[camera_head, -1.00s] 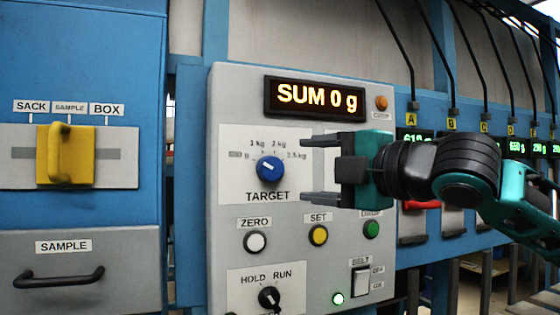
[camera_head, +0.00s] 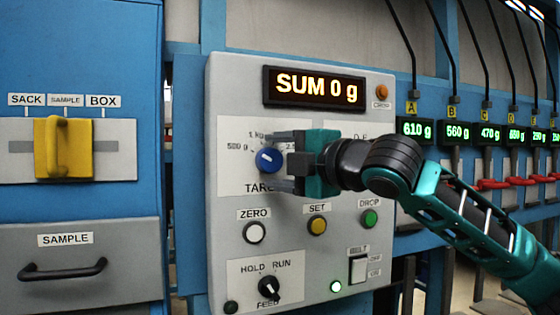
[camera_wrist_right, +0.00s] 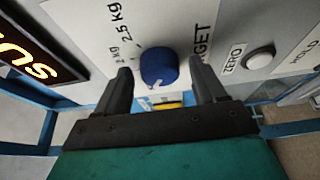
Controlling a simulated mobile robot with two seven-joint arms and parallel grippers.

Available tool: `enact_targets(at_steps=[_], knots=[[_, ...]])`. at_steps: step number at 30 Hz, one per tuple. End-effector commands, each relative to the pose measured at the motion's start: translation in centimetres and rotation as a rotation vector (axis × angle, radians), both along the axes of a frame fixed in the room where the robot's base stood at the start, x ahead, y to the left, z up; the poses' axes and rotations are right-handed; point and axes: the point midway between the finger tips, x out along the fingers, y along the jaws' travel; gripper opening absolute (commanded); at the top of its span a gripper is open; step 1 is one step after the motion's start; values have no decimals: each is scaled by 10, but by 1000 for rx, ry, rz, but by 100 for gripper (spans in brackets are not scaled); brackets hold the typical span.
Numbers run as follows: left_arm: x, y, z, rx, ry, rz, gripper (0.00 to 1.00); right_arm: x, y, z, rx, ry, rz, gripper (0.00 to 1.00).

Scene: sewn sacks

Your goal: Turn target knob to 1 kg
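The blue TARGET knob (camera_head: 268,160) is on the grey control panel (camera_head: 225,95), below the SUM 0 g display. Its white mark points up and left; the exact setting is hard to read. The 500 g label and part of 1 kg show at its upper left; my gripper covers labels on its right. My right gripper (camera_head: 274,162) is at the knob, fingers above and below it. In the right wrist view, the knob (camera_wrist_right: 158,66) sits between the open fingers (camera_wrist_right: 160,72), with a gap visible on each side. My left gripper is not in view.
ZERO (camera_head: 254,232), SET (camera_head: 317,225) and DROP (camera_head: 369,218) buttons lie just below. A HOLD/RUN knob (camera_head: 269,289) and a BELT switch (camera_head: 358,269) are lower. The display (camera_head: 314,88) is above. A yellow handle (camera_head: 63,147) is at the left. Weight readouts (camera_head: 417,128) line the right.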

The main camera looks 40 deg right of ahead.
Motion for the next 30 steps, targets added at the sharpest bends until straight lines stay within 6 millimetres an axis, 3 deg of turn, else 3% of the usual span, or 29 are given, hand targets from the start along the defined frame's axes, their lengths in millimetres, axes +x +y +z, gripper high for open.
enact_targets(at_steps=[2, 16, 30], knots=[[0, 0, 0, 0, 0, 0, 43, 0, 0, 0, 0, 0, 0, 62], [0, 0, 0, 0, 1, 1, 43, 0, 0, 0, 1, 1, 0, 17], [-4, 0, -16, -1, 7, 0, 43, 0, 0, -6, 134, -29, 1, 17]])
